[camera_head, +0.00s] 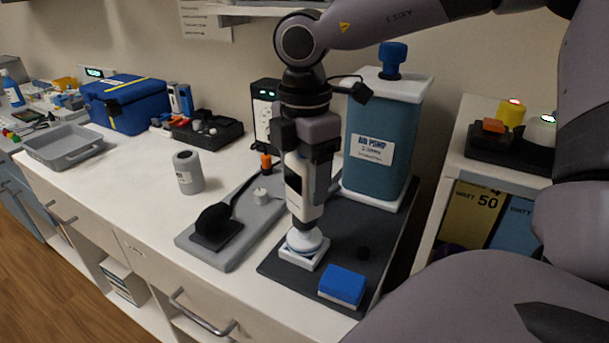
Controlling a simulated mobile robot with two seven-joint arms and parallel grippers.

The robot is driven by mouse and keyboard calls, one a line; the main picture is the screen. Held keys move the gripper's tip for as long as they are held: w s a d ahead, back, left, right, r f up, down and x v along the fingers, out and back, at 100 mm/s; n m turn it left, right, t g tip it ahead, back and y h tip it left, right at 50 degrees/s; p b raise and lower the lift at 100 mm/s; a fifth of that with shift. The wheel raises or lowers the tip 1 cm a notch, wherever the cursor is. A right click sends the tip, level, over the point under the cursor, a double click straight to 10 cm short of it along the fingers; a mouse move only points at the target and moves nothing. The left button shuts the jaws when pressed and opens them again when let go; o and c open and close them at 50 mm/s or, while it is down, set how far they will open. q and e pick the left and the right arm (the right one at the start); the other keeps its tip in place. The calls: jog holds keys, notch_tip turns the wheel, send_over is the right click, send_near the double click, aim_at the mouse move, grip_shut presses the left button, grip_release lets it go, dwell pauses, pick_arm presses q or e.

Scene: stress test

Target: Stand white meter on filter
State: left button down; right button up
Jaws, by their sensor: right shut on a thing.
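The white meter (305,200) is a slim upright white body with a dark display panel. My right gripper (309,158) comes down from above and is shut on its upper part. Directly below it, the filter (304,246), a round pale piece on a square white base, sits on a dark mat. The meter's lower end is right over the filter's round top; whether they touch, I cannot tell. My gripper hides part of the meter's top. My left gripper is not in view.
A blue block (342,287) lies just right of the filter on the dark mat (340,222). A large teal air pump (380,140) stands close behind. A grey plate (225,250) with a black device is to the left, and a grey cylinder (187,172) stands beyond it.

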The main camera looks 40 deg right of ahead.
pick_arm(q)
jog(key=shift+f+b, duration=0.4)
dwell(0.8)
